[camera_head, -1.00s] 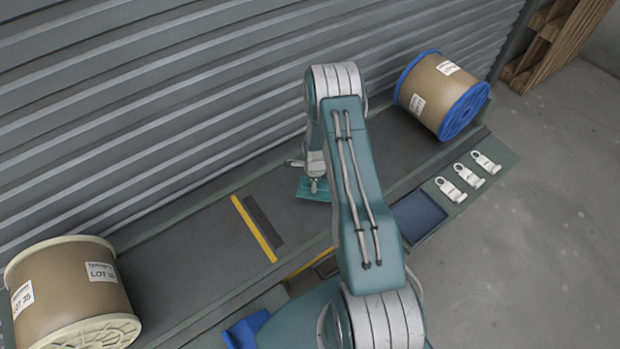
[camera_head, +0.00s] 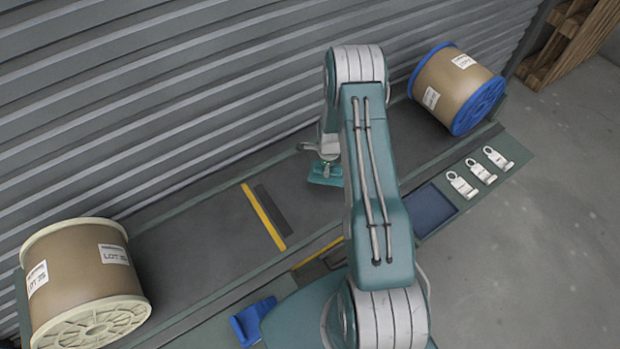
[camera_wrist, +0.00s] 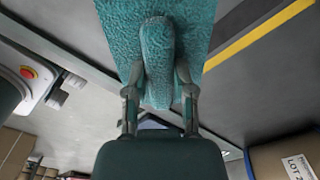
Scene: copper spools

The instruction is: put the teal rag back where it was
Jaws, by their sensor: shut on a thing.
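The teal rag (camera_head: 325,180) is at the dark deck between the two spools, right of the yellow stripe and partly hidden by my arm. In the wrist view the rag (camera_wrist: 190,25) fills the top middle, with a fold of it pinched between my fingers. My gripper (camera_wrist: 158,82) is shut on that fold. In the head view my gripper (camera_head: 328,166) points down onto the rag. I cannot tell whether the rag's lower side touches the deck.
A yellow stripe (camera_head: 264,218) and dark strip (camera_head: 271,212) cross the deck. A blue tray (camera_head: 430,212) and white tags (camera_head: 480,171) line the front ledge. A ribbed wall (camera_head: 150,100) stands behind.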

